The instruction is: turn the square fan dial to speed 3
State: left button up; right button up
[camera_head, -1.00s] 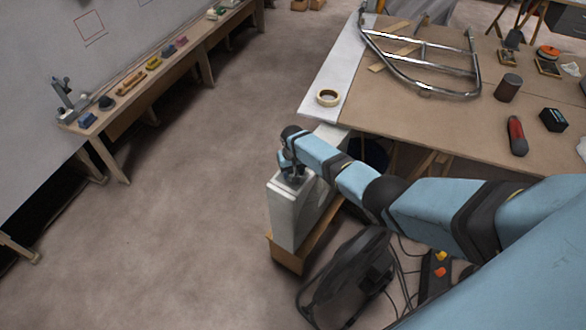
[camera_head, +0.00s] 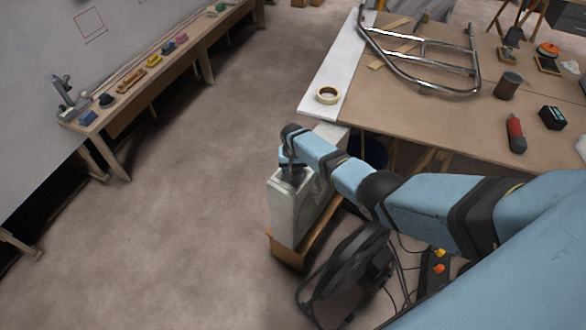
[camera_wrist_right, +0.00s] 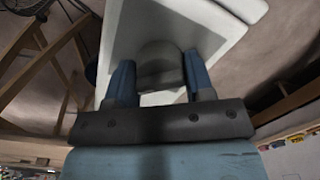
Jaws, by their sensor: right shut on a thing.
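A pale grey-white upright housing (camera_head: 293,212) stands on a wooden block beside the workbench. My right gripper (camera_head: 291,172) reaches down to its top face from the right. In the right wrist view, the dial is a dark grey rounded knob (camera_wrist_right: 160,66) on the housing's pale face (camera_wrist_right: 203,27). The two blue fingers of the right gripper (camera_wrist_right: 161,80) stand on either side of the knob and are shut on it. In the head view my wrist and fingers hide the dial. I see no speed markings, so its setting cannot be read. My left gripper is not in view.
A black round fan (camera_head: 348,272) with cables stands close to the housing's right. A workbench (camera_head: 430,125) with a tubular metal frame (camera_head: 420,60) and a tape roll (camera_head: 327,95) lies behind my arm. The floor (camera_head: 190,200) left of the housing is clear.

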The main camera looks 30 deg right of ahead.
jog(key=o, duration=0.9)
jog(key=shift+r, duration=0.1)
jog(key=shift+r, duration=0.35)
notch_tip(320, 180, up, 13)
jog(key=p, duration=0.1)
jog(key=shift+p, duration=0.4)
jog(key=s+a+f+n+t, duration=0.25)
jog(key=s+a+f, duration=0.2)
jog(key=s, duration=0.45)
jog(key=s+a+f+n+t, duration=0.2)
jog(key=s+a+f+t, duration=0.1)
jog(key=s+f, duration=0.4)
jog(key=s+a+r+n+t+y, duration=0.1)
jog(key=s+a+r, duration=0.1)
jog(key=s, duration=0.4)
jog(key=s+a+r+n+t+y, duration=0.1)
jog(key=s+a+r+t, duration=0.1)
jog(key=s+r, duration=0.2)
jog(key=s+a+r+n+t+y, duration=0.1)
jog(key=s+r+n+t, duration=0.1)
jog(key=s, duration=0.7)
jog(key=shift+s+a+r, duration=0.35)
jog(key=shift+a+r, duration=0.05)
jog(key=shift+r, duration=0.3)
